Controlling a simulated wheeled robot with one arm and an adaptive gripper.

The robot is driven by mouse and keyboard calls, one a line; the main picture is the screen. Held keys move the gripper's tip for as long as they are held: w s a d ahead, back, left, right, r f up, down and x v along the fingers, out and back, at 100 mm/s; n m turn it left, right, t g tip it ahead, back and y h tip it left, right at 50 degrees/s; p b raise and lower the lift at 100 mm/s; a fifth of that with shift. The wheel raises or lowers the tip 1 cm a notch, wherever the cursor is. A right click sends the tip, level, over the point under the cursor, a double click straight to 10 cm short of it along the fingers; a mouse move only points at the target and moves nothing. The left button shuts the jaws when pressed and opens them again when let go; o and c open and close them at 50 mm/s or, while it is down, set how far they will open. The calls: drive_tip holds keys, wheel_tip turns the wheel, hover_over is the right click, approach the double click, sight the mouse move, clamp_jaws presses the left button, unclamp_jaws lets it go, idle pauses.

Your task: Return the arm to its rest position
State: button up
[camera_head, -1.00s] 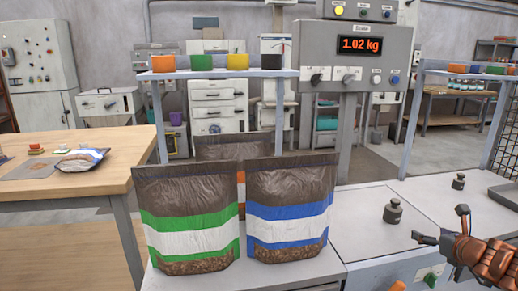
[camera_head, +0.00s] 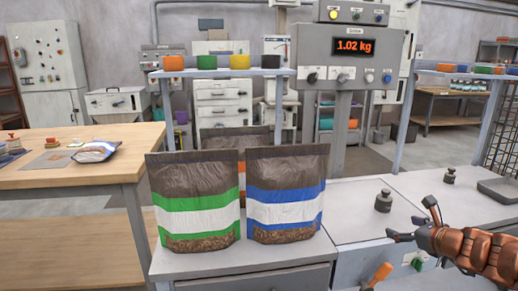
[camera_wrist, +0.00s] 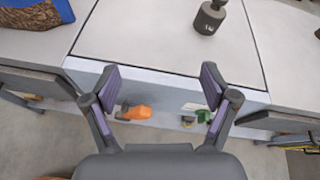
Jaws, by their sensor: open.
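My gripper (camera_head: 413,222) is at the lower right of the head view, at the end of my orange-brown arm. Its two fingers are spread apart with nothing between them. In the wrist view my gripper (camera_wrist: 162,88) is open over the front edge of the bench. An orange-handled item (camera_wrist: 135,112) and a green item (camera_wrist: 204,116) show beyond and below the fingers, apart from them. They also show in the head view as an orange handle (camera_head: 381,272) and a green piece (camera_head: 417,263).
A green-striped bag (camera_head: 197,200) and a blue-striped bag (camera_head: 286,195) stand upright on the bench, with another bag behind. A weight (camera_head: 383,201) and a second weight (camera_head: 450,176) stand on the counter. The scale display (camera_head: 354,47) reads 1.02 kg. A wooden table (camera_head: 60,176) is at left.

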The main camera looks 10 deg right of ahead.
drive_tip(key=a+n+g+y, duration=0.55)
drive_tip(key=a+n, duration=0.85)
drive_tip(key=a, duration=1.2)
drive_tip(key=s+a+f+n+g, duration=0.3)
drive_tip(key=s+a+n, duration=0.3)
drive_tip(key=s, duration=0.3)
drive_tip(key=s+a+f+n+g, duration=0.2)
drive_tip(key=s+a+n+g, duration=0.2)
drive_tip(key=s+a+n, duration=0.35)
drive_tip(key=s+d+f+n+g+h, duration=0.1)
drive_tip(key=s+d+n+g+h, duration=0.15)
drive_tip(key=s, duration=0.45)
drive_tip(key=s+d+f+n+g+h, duration=0.1)
drive_tip(key=s+d+n+h, duration=0.2)
drive_tip(key=s, duration=0.4)
wheel_tip(320, 180, up, 24)
drive_tip(key=s+p, duration=0.1)
drive_tip(key=p, duration=2.2)
drive_tip(key=shift+d+r+t, duration=0.15)
drive_tip(key=shift+r+t, duration=0.1)
drive_tip(key=shift+t, duration=0.15)
